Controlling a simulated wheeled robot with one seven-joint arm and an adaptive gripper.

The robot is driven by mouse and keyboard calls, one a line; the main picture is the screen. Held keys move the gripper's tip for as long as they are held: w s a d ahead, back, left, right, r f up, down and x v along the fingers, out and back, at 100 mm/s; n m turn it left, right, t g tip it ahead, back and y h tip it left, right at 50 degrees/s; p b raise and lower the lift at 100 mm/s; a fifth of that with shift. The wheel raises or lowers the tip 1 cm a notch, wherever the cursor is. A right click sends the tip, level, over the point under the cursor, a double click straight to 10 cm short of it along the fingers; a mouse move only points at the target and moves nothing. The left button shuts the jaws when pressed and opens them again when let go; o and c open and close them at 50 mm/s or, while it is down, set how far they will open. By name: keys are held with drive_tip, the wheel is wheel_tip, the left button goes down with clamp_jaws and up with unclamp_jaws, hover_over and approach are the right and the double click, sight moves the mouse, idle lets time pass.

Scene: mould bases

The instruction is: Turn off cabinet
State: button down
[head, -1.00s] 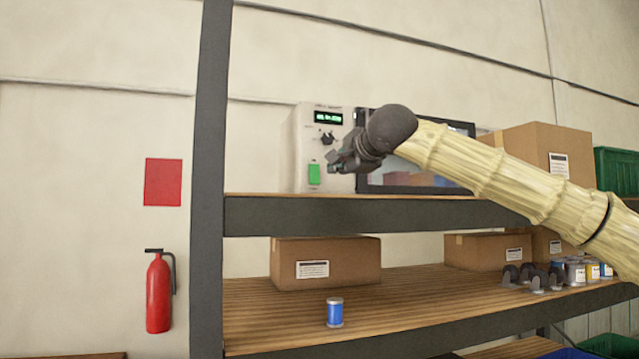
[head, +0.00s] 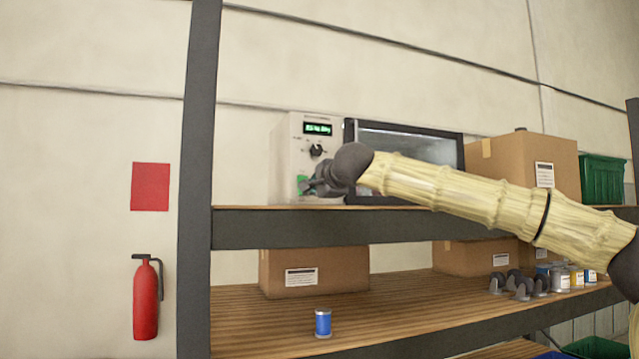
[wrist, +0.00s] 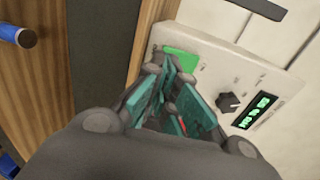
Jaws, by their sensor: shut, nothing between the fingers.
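The cabinet (head: 287,155) is a pale box with a dark-framed glass door (head: 405,145), standing on the upper shelf. Its front panel has a lit green display (head: 318,128), a black knob (head: 316,151) and a green button (head: 302,184). My gripper (head: 308,188) is shut and empty, right at the green button and partly covering it in the head view. In the wrist view the teal fingertips (wrist: 172,85) lie over the lower edge of the green button (wrist: 181,60). I cannot tell whether they touch it. The knob (wrist: 229,103) and display (wrist: 256,110) are clear of the fingers.
A cardboard box (head: 525,175) stands right of the cabinet, with a green crate (head: 602,180) beyond it. A dark post (head: 198,180) rises at the left. The lower shelf holds boxes, a blue can (head: 323,322) and several small cans. A fire extinguisher (head: 146,298) hangs on the wall.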

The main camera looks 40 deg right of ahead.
drive_tip(key=shift+p+x, duration=0.8)
drive_tip(key=shift+x, duration=1.65)
